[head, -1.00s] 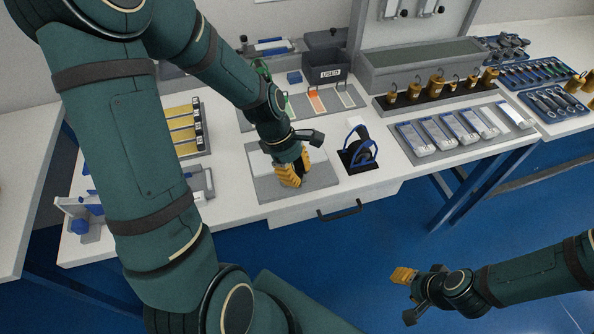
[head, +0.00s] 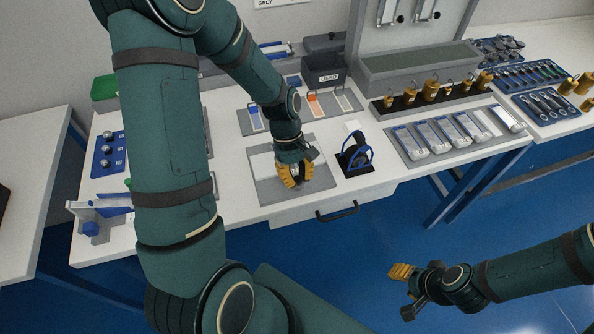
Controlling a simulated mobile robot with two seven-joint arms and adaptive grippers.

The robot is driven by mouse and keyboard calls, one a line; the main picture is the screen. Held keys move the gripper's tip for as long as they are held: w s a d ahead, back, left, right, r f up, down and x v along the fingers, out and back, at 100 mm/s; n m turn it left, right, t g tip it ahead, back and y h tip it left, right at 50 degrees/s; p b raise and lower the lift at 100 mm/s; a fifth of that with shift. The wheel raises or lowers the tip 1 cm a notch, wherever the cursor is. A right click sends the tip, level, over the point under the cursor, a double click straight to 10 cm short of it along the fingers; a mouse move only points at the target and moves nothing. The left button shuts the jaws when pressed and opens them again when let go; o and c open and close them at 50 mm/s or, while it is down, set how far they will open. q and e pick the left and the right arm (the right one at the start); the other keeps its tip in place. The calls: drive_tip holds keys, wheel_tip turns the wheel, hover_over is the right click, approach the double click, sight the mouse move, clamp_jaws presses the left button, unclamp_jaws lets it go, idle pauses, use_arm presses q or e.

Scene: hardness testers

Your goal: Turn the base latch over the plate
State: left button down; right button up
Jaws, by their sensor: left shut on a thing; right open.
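My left gripper (head: 294,178) is down over the grey plate mat (head: 268,192) near the front of the table. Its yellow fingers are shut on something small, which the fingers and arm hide. I cannot make out the base latch or tell a separate plate under the fingers. A pale patch (head: 262,165) on the mat shows just left of the gripper. My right gripper (head: 401,271) is open and empty, over the floor in front of the table.
A black stand with blue loops (head: 358,153) is right of the mat. Beyond it are a tray of pale blocks (head: 430,139) and a row of brass weights (head: 431,90). A dark bin marked USED (head: 325,62) stands behind. A drawer handle (head: 337,213) juts from the table front.

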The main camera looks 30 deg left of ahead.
use_arm(q)
drive_tip(key=m+g+y+p, duration=0.1)
drive_tip(key=m, duration=0.3)
drive_tip(key=shift+w+m+p, duration=0.1)
drive_tip(key=shift+m+p, duration=0.2)
drive_tip(key=shift+p, duration=0.05)
drive_tip(key=m+g+y+p, duration=0.1)
drive_tip(key=m+y, duration=0.1)
drive_tip(key=m, duration=0.3)
drive_tip(key=shift+d, duration=0.1)
drive_tip(key=shift+m, duration=0.3)
drive_tip(key=c, duration=0.8)
unclamp_jaws()
drive_tip(key=d+v, duration=0.1)
drive_tip(key=v, duration=1.1)
drive_tip(key=shift+w+a, duration=0.15)
drive_tip(key=shift+a, duration=0.2)
